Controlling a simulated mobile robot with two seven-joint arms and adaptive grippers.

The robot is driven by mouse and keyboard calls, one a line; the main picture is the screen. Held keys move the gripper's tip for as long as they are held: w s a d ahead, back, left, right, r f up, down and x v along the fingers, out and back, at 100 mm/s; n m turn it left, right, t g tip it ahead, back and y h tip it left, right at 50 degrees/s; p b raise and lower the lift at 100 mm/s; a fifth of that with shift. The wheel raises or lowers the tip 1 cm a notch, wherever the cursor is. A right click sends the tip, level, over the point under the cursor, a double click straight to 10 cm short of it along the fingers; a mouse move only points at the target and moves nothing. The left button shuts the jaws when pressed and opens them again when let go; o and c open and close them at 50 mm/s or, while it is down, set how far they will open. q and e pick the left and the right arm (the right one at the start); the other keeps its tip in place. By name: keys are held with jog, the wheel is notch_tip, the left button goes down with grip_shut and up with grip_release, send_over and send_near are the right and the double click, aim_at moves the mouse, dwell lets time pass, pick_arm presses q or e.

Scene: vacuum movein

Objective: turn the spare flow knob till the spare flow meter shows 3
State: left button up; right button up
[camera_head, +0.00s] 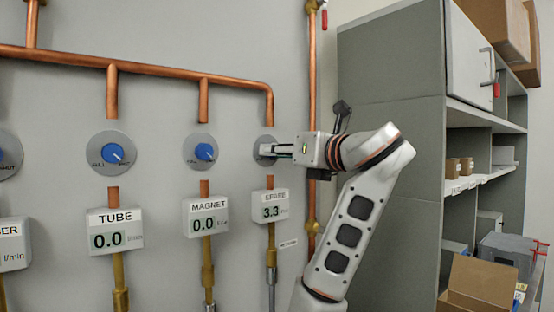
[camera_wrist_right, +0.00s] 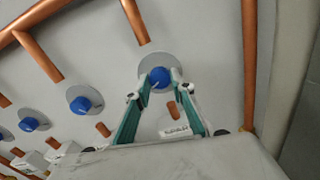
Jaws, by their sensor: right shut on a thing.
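The spare flow knob (camera_wrist_right: 159,77) is blue, on a round grey plate (camera_wrist_right: 170,62) on the wall. In the head view my right gripper (camera_head: 264,150) covers most of it. In the right wrist view my right gripper (camera_wrist_right: 160,82) has one finger on each side of the knob and is shut on it. A white pointer mark shows on the knob, but I cannot read its scale. The spare flow meter (camera_head: 270,206), below the knob in the head view, reads 3.3. My left gripper is not in view.
The magnet knob (camera_head: 204,152) and tube knob (camera_head: 112,153) are to the left; the magnet meter (camera_head: 206,219) and tube meter (camera_head: 115,232) read 0.0. A copper pipe (camera_head: 312,100) runs just right of the spare knob. A grey shelf unit (camera_head: 390,90) stands at the right.

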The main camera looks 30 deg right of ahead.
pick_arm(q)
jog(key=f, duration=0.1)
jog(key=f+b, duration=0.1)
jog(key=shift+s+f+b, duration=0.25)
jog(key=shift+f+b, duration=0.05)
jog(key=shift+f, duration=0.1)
pick_arm(e)
jog(key=m, duration=0.3)
jog(key=shift+m, duration=0.4)
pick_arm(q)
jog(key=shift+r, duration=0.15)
pick_arm(e)
jog(key=shift+r, duration=0.1)
jog(key=o, duration=1.1)
jog(key=s+d, duration=0.1)
jog(key=s, duration=1.1)
